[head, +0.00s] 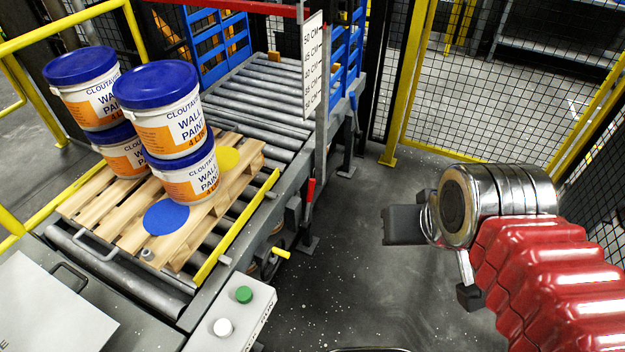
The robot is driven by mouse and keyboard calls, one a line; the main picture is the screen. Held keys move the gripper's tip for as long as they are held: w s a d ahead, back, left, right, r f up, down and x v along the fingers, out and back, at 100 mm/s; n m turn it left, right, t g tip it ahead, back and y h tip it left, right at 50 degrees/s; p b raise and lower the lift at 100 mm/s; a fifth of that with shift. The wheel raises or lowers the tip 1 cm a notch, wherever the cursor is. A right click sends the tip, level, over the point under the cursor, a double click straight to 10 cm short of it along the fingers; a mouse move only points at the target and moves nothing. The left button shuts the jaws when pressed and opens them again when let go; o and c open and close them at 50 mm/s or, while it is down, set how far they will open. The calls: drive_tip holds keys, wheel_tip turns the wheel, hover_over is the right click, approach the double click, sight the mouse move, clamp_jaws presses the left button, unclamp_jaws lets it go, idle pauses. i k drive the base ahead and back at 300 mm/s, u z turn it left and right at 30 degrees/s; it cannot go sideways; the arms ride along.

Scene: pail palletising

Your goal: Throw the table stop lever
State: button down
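A lever with a red grip (310,191) stands upright at the right side of the roller table (285,205). A short yellow handle (281,253) sticks out to the right lower on the same side. No label shows which of them is the table stop lever. My gripper (440,262) is at the right, over open floor and well apart from both handles. A dark block and a metal piece with a dark end show on it. Its fingers are not clear enough to tell open from shut.
Stacked paint pails (158,105) stand on a wooden pallet (128,222) on the rollers. A yellow bar (236,228) runs along the pallet's right side. A box with green and white buttons (232,318) is in front. A mesh fence (490,100) closes the back right. Floor between table and arm is clear.

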sight(303, 225)
drive_tip(key=u, duration=0.2)
drive_tip(key=i, duration=1.1)
drive_tip(key=u, duration=0.2)
